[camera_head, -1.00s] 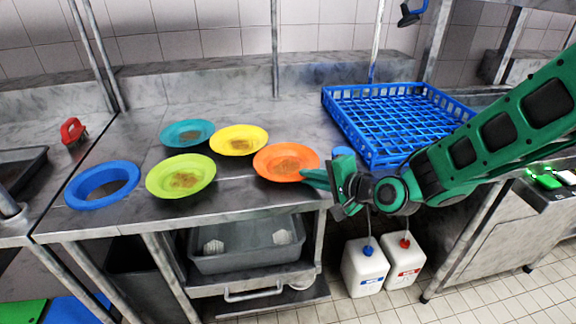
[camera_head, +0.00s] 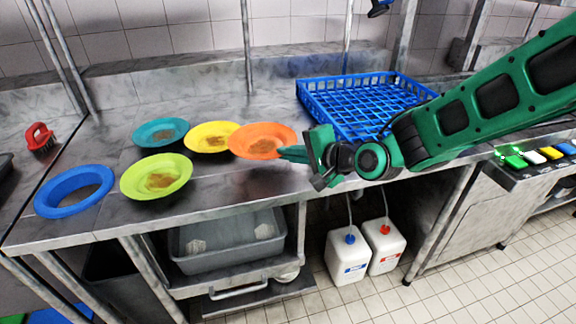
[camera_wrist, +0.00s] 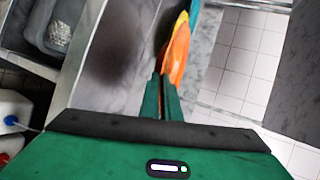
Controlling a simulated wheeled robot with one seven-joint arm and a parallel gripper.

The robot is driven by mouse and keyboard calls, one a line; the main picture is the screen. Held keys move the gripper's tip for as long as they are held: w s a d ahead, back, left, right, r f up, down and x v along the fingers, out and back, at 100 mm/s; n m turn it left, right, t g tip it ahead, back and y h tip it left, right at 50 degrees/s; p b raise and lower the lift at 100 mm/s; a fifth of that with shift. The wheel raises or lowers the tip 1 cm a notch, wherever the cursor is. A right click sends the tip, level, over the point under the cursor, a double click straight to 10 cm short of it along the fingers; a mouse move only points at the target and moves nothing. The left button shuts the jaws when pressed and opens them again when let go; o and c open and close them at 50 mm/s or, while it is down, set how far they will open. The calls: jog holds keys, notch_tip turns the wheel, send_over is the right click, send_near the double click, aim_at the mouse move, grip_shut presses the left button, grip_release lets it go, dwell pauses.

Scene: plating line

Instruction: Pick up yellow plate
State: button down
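The yellow plate (camera_head: 203,128) with brown residue lies on the steel counter; the orange plate overlaps its right edge. My gripper (camera_head: 291,153) is shut on the right rim of the orange plate (camera_head: 243,140), which appears held just above the counter. In the wrist view the green fingers (camera_wrist: 160,85) are close together at the edge of the orange plate (camera_wrist: 176,50). The teal plate (camera_head: 148,140) lies behind left and the green plate (camera_head: 135,188) in front, both on the counter.
A blue rack (camera_head: 318,113) stands right of the plates. A blue ring (camera_head: 48,200) is set in the counter (camera_head: 105,222) at left, near a red-handled brush (camera_head: 38,136). A grey bin (camera_head: 228,258) and two white canisters (camera_head: 345,258) are below.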

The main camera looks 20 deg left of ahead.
notch_tip(320, 180, up, 5)
jog(key=s+a+n+g, duration=0.1)
jog(key=s+a, duration=0.3)
jog(key=s, duration=0.4)
jog(key=s+a, duration=0.4)
jog(key=s, duration=0.4)
send_over(269, 191)
jog(key=shift+y, duration=0.3)
notch_tip(269, 191, down, 6)
jog(key=shift+f, duration=2)
jog(key=c, duration=2.3)
grip_release()
jog(key=shift+f, duration=0.15)
